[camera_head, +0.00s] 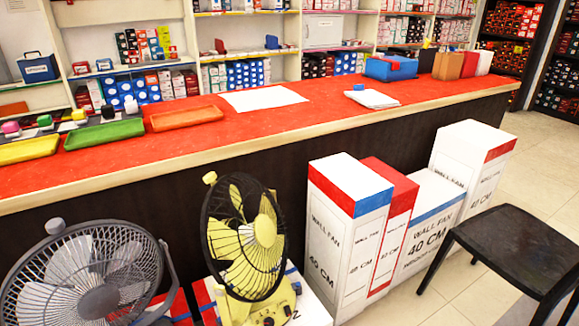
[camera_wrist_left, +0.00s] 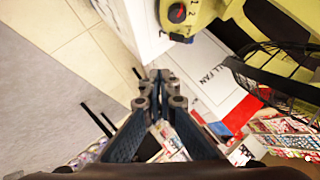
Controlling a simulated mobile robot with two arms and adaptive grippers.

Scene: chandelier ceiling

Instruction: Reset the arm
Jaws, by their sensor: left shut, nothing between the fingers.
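My left gripper (camera_wrist_left: 158,88) shows in the left wrist view with its dark blue fingers closed together and nothing between the tips. In that view a yellow fan (camera_wrist_left: 228,14) with a knob is at the top right, and a white wall fan box (camera_wrist_left: 208,78) is to the right of the fingertips. The fingers appear apart from both. Neither gripper nor arm shows in the head view.
In the head view, a red counter (camera_head: 275,117) with trays runs across. In front stand a yellow fan (camera_head: 243,240), a grey fan (camera_head: 85,275), tall wall fan boxes (camera_head: 335,245) and a black stool (camera_head: 515,240). Tiled floor (camera_head: 440,300) is open at lower right.

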